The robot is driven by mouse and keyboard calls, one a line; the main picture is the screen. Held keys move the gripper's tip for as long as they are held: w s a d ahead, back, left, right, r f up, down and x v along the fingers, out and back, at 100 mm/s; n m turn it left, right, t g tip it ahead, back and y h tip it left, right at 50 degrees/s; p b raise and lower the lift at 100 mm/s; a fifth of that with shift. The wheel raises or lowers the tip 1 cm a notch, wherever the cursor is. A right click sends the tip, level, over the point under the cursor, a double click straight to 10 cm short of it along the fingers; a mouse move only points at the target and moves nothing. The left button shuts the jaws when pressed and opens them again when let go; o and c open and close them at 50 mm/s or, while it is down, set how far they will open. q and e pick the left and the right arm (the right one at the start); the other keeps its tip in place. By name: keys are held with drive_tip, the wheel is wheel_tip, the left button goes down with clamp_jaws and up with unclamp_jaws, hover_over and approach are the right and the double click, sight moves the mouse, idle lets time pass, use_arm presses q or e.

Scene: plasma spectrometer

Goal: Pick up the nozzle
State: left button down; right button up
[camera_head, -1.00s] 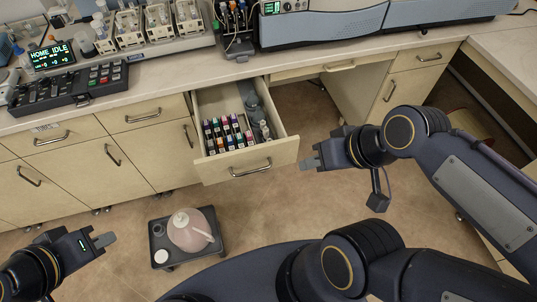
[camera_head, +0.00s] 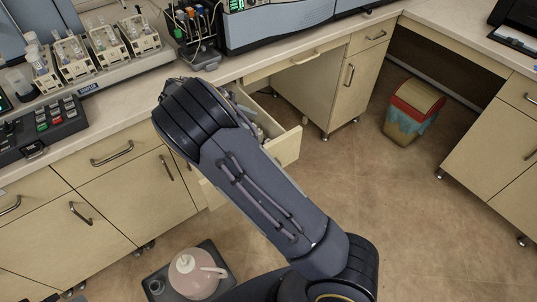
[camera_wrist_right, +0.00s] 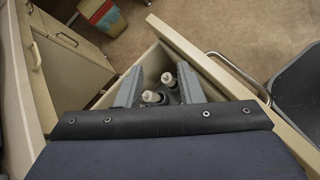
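In the right wrist view, my right gripper (camera_wrist_right: 160,72) points down into the open drawer (camera_wrist_right: 200,58) with its two grey fingers apart. Two pale, white-tipped pieces show between the fingers: one farther piece (camera_wrist_right: 168,79) and one nearer piece (camera_wrist_right: 151,97). I cannot tell which of them is the nozzle. Neither looks clamped. Dark grey parts lie around their bases. My left gripper is out of view.
The counter (camera_head: 225,72) with instruments runs behind the drawer. A waste bin (camera_head: 413,111) stands at right, with open floor in front.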

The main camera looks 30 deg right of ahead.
drive_tip(key=shift+n+h, duration=0.5)
drive_tip(key=shift+h, duration=0.3)
drive_tip(key=f, duration=0.3)
drive_tip(key=w+f, duration=0.1)
drive_tip(key=f, duration=0.5)
drive_tip(key=shift+w+f, duration=0.15)
drive_tip(key=shift+f, duration=0.05)
drive_tip(key=shift+p+x, duration=0.5)
drive_tip(key=shift+x, duration=2.25)
drive_tip(key=shift+w+f, duration=0.1)
clamp_jaws()
wheel_tip(320, 180, up, 10)
drive_tip(key=shift+a+t, duration=0.1)
drive_tip(key=shift+t, duration=0.2)
